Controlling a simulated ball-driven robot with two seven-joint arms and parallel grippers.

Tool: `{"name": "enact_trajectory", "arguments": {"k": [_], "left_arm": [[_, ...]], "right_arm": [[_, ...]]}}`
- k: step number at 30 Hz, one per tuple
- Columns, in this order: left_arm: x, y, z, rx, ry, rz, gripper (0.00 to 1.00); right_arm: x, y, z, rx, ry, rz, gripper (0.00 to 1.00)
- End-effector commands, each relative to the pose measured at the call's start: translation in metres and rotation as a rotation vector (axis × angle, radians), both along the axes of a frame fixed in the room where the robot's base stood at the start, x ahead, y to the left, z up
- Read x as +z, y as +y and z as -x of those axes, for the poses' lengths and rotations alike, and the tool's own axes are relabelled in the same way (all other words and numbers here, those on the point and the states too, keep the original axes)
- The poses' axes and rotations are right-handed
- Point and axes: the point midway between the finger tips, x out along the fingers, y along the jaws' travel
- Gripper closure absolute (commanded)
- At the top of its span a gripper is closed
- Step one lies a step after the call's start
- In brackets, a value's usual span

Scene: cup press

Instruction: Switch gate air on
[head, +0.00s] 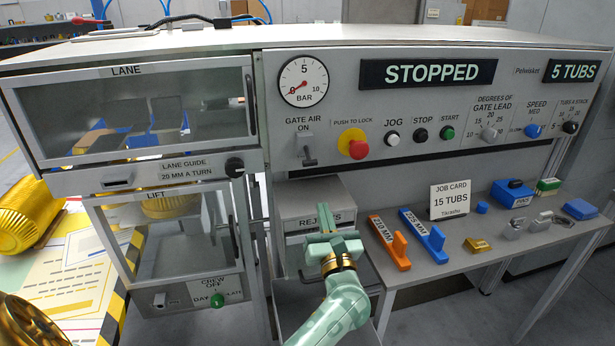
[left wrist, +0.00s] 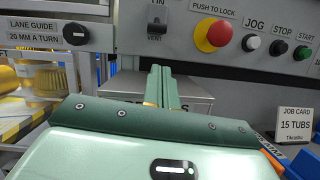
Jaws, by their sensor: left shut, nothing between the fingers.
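The gate air switch (head: 308,157) is a small grey lever under the label "GATE AIR ON" on the grey panel. A pressure gauge (head: 301,81) above it has its red needle near 0. In the left wrist view the switch's plate (left wrist: 157,24) shows at the top edge with the word "VENT" under it; its upper part is cut off. My left gripper (head: 322,211) is pale green, shut and empty. It is below the switch, in front of the rejects box, apart from the panel. Its closed fingers also show in the left wrist view (left wrist: 160,76). My right gripper is not in view.
A red push-to-lock button (head: 359,149) is right of the switch, then the jog, stop and start buttons. The display (head: 428,73) reads "STOPPED". The lane guide knob (head: 234,165) is at left. Orange and blue gauge blocks and a job card (head: 450,200) stand on the right shelf.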

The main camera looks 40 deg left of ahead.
Motion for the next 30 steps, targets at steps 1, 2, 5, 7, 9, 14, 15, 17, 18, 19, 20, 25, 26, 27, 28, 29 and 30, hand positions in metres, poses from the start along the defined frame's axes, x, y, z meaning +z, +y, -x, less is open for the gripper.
{"name": "enact_trajectory", "arguments": {"k": [1,2,5,7,9,14,15,17,18,19,20,25,26,27,28,29,30], "left_arm": [[0.006,0.003,0.000,0.005,-0.046,0.050,1.00],[0.008,0.004,0.001,0.008,-0.063,0.071,1.00],[0.011,0.005,0.002,0.010,-0.079,0.089,1.00],[0.010,0.005,0.002,0.010,-0.077,0.086,1.00],[0.010,0.005,0.002,0.010,-0.076,0.084,1.00],[0.011,0.009,-0.001,0.010,-0.073,0.081,1.00],[0.012,0.011,-0.004,0.011,-0.073,0.080,1.00],[0.015,0.016,-0.009,0.011,-0.073,0.080,1.00],[0.017,0.021,-0.012,0.010,-0.073,0.078,1.00],[0.019,0.025,-0.015,0.010,-0.074,0.079,1.00],[0.020,0.029,-0.019,0.010,-0.074,0.079,1.00],[0.029,0.052,-0.039,0.009,-0.072,0.077,1.00],[0.030,0.056,-0.042,0.010,-0.072,0.078,1.00],[0.033,0.060,-0.046,0.011,-0.072,0.078,1.00],[0.034,0.063,-0.048,0.010,-0.072,0.078,1.00],[0.034,0.066,-0.051,0.010,-0.070,0.078,1.00],[0.036,0.069,-0.054,0.010,-0.071,0.077,1.00]], "right_arm": [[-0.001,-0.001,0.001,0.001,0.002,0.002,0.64],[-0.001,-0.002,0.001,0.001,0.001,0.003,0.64],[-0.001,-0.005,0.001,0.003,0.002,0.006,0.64],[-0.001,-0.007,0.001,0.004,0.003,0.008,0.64],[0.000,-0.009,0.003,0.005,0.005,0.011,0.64],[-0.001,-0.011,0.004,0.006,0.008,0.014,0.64],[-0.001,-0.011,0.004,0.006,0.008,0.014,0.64],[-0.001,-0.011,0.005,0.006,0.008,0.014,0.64],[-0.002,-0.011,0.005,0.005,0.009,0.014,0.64],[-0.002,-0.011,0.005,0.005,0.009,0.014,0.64],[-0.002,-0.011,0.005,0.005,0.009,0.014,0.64],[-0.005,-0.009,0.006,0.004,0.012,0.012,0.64],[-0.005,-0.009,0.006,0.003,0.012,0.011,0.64],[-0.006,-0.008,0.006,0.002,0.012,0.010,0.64],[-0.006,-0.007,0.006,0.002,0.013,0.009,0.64],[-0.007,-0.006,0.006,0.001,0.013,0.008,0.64],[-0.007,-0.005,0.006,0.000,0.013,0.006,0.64]]}}
